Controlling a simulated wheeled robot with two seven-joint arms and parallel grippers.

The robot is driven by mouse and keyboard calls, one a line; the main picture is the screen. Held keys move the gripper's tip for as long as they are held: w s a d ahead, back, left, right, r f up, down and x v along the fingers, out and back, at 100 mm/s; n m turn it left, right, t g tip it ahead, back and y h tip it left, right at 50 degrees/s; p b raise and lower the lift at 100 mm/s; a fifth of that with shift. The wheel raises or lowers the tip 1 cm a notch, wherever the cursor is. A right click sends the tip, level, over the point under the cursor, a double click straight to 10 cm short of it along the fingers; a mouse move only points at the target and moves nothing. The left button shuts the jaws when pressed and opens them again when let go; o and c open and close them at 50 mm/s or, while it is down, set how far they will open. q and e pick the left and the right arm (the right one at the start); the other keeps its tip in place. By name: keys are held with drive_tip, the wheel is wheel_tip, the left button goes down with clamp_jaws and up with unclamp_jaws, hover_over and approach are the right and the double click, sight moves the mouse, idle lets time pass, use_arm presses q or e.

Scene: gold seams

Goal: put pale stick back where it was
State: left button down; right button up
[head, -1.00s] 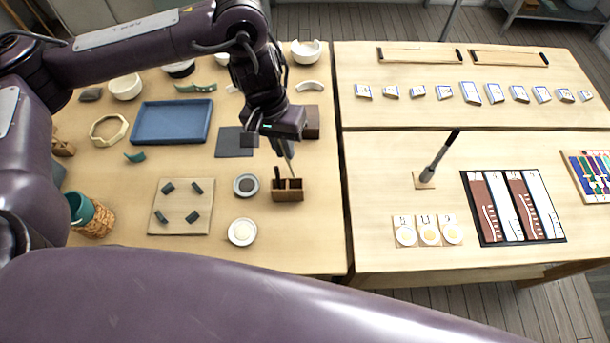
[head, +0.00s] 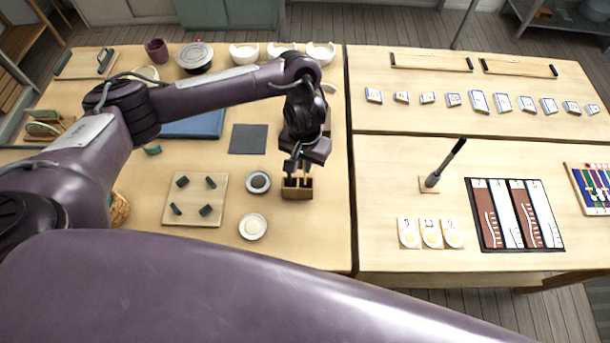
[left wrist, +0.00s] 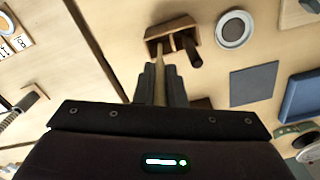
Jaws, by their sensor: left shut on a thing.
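My left gripper (head: 297,167) is shut on the pale stick (left wrist: 159,79), seen between its jaws in the left wrist view. The gripper is right above a small brown wooden holder (head: 297,193) with two compartments, which also shows in the left wrist view (left wrist: 151,32). The stick's far end reaches the holder's compartment beside the dark stick (left wrist: 190,52); how deep it sits, I cannot tell. The dark stick stands in the other compartment. My right gripper is out of view.
A dish with dark contents (head: 258,182) and a pale dish (head: 252,227) stand left of the holder. A board with several dark pieces (head: 195,211) lies further left, and a dark grey square (head: 248,139) behind. Table to the holder's right is clear.

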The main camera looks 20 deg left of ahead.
sight(305, 174)
use_arm(q)
drive_tip(key=shift+f, duration=0.95)
wheel_tip(305, 174, down, 3)
drive_tip(key=shift+d+f+b, duration=0.1)
drive_tip(key=shift+f+b, duration=0.1)
drive_tip(key=shift+b, duration=0.95)
drive_tip(key=shift+f, duration=0.1)
drive_tip(key=shift+w, duration=0.1)
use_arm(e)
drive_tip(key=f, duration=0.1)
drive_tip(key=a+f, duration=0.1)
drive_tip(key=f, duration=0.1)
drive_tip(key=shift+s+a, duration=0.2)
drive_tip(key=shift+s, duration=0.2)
use_arm(q)
drive_tip(key=shift+f, duration=0.1)
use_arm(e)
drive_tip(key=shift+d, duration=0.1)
use_arm(q)
drive_tip(key=c, duration=1.5)
unclamp_jaws()
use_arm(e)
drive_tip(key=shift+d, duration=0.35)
